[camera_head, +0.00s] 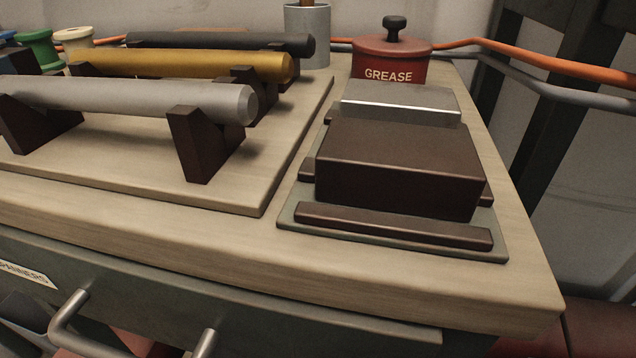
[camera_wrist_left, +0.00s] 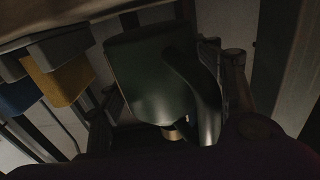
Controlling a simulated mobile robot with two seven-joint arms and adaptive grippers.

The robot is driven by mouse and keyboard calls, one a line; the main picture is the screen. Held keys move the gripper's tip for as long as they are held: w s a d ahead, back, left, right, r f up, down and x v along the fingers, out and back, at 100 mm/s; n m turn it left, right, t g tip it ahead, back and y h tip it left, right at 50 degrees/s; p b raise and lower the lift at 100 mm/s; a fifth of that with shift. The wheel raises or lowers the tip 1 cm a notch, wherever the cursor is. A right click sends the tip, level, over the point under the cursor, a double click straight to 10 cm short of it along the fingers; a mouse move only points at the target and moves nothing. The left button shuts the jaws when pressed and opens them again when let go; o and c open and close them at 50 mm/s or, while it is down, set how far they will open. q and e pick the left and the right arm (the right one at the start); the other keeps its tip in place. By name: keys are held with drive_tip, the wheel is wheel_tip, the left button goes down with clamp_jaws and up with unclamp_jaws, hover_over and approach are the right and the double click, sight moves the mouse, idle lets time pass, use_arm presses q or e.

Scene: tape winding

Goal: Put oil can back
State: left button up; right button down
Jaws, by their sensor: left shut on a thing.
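In the left wrist view my left gripper (camera_wrist_left: 165,88) is shut on a dark green can, the oil can (camera_wrist_left: 145,72). One finger is on each side of it. A dark curved handle or spout (camera_wrist_left: 203,92) shows at the can's right side, and a small tan part shows near its lower end. The view is dim, so the can's far side and what lies beyond it are hard to tell. Neither gripper nor the oil can shows in the head view.
Grey, blue and yellow blocks (camera_wrist_left: 62,76) hang near the can's left in the wrist view. In the head view, the bench (camera_head: 535,290) bears rods on stands (camera_head: 195,150), a dark block on a tray (camera_head: 400,170) and a red grease pot (camera_head: 390,58). Drawer handles (camera_head: 75,318) jut below.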

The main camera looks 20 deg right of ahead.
use_arm(q)
drive_tip(key=shift+f, duration=0.7)
drive_tip(key=shift+f+b, duration=0.15)
drive_tip(key=shift+b, duration=0.15)
use_arm(e)
drive_tip(key=shift+w+a+f, duration=0.15)
drive_tip(key=shift+w+f, duration=0.1)
drive_tip(key=shift+w, duration=0.45)
use_arm(q)
drive_tip(key=shift+f, duration=0.1)
drive_tip(key=o, duration=1.4)
drive_tip(key=shift+s+f, duration=0.1)
